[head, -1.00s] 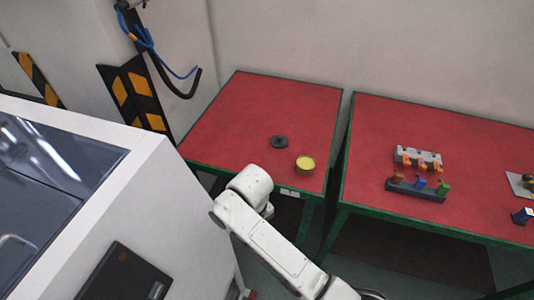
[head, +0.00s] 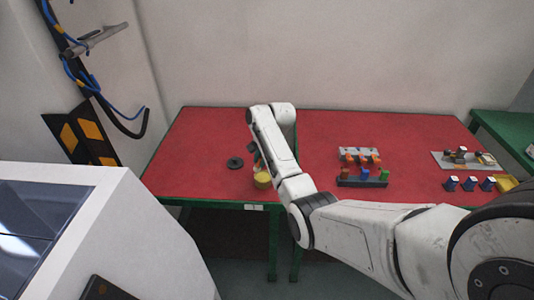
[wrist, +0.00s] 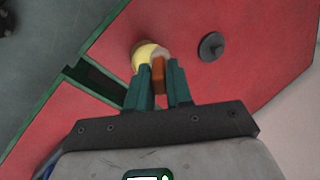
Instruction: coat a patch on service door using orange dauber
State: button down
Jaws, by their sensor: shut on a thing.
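My gripper (wrist: 160,92) is shut on the orange dauber (wrist: 158,75), which sits between its green fingers. The dauber's far end is beside or over the round yellow-topped pot (wrist: 144,55) in the wrist view; I cannot tell whether they touch. In the head view the yellow pot (head: 262,181) stands near the red table's front edge, just below my gripper (head: 258,164), which is partly hidden by my arm. A flat black disc with a central knob (head: 235,162) lies left of the pot. I cannot make out which surface is the service door.
A white machine (head: 140,235) stands at the lower left. On the right table, a dark rack (head: 362,183) holds coloured tools, with a grey rack (head: 358,152) behind it. Blue items (head: 468,184) stand farther right. The left table's back is clear.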

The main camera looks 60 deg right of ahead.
jog(key=shift+m+h, duration=0.3)
jog(key=shift+m, duration=0.4)
jog(key=d+f+b, duration=0.2)
jog(key=f+b, duration=0.1)
jog(key=s+d+f+b, duration=0.1)
jog(key=f, duration=0.1)
jog(key=shift+f, duration=0.15)
jog(key=shift+f+b, duration=0.5)
jog(key=shift+b, duration=0.1)
dwell(1.2)
jog(key=shift+r, duration=0.1)
notch_tip(320, 180, up, 7)
jog(key=p, duration=0.5)
dwell(0.4)
dwell(0.7)
